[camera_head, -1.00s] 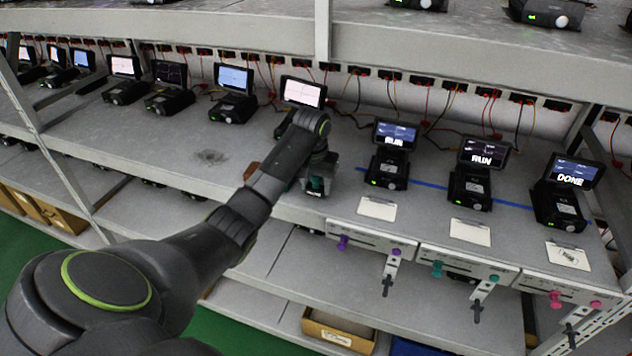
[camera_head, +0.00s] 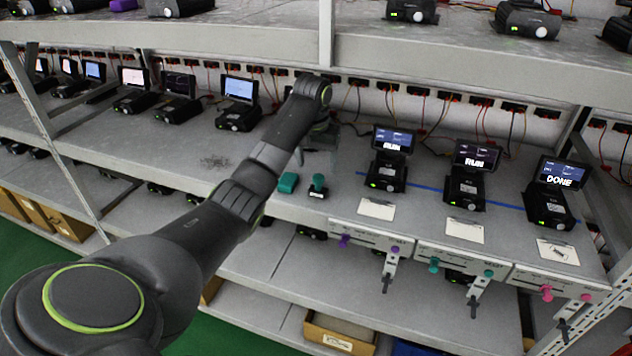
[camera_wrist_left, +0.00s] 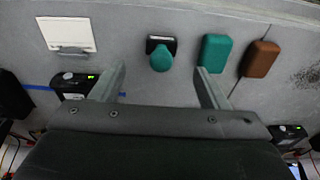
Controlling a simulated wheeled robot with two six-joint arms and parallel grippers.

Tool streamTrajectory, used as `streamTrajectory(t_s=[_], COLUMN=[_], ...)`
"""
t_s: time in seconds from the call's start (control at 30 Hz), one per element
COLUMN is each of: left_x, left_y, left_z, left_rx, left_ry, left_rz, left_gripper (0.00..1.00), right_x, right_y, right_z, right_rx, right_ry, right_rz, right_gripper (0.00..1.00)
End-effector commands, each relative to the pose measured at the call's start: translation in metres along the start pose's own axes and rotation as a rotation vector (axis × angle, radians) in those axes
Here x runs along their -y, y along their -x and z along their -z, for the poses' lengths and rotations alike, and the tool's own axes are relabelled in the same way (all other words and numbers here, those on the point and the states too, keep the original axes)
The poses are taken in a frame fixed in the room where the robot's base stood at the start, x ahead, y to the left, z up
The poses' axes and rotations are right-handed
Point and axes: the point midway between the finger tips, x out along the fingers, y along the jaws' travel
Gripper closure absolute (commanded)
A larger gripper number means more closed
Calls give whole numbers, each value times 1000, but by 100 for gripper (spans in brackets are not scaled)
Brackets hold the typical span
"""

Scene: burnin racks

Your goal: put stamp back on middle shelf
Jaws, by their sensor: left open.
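The stamp (camera_head: 318,186), with a teal knob and dark base, stands upright on the middle shelf (camera_head: 345,205) near its front edge. It also shows in the left wrist view (camera_wrist_left: 161,56). A teal block (camera_head: 288,183) lies just left of it. My left gripper (camera_head: 319,152) is above and behind the stamp, open and empty. In the left wrist view the two fingers (camera_wrist_left: 160,84) are spread apart, and the stamp stands clear beyond them, untouched. My right gripper is in neither view.
A brown block (camera_wrist_left: 260,59) lies beside the teal one; my arm hides it in the head view. Several devices with screens (camera_head: 390,160) line the shelf. White cards (camera_head: 377,209) lie in front of some. The upper shelf (camera_head: 240,38) overhangs my arm.

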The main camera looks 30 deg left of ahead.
Motion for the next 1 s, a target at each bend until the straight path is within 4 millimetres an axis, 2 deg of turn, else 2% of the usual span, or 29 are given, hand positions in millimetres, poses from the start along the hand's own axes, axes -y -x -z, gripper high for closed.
streamTrajectory(t_s=[0.1, 0.23, 0.5, 0.77, 0.87, 0.97, 1.0], left_x=[2, 4, 4, 4, 3, 2, 1], left_y=[16, 25, 27, 27, 23, 8, -3], left_z=[7, 10, 10, 10, 8, 0, -6], left_rx=[-1, 1, 1, 1, 1, 1, 0], left_ry=[0, 0, 0, 0, -3, -18, -28], left_rz=[0, 1, 0, 0, 2, 11, 18], left_gripper=[31, 31, 31, 31, 31, 31, 31], right_x=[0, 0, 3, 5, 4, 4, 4], right_y=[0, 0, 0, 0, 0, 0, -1], right_z=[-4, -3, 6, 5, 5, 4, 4], right_rx=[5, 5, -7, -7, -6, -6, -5], right_ry=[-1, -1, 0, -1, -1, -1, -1], right_rz=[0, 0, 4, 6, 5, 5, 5], right_gripper=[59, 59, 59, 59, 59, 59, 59])
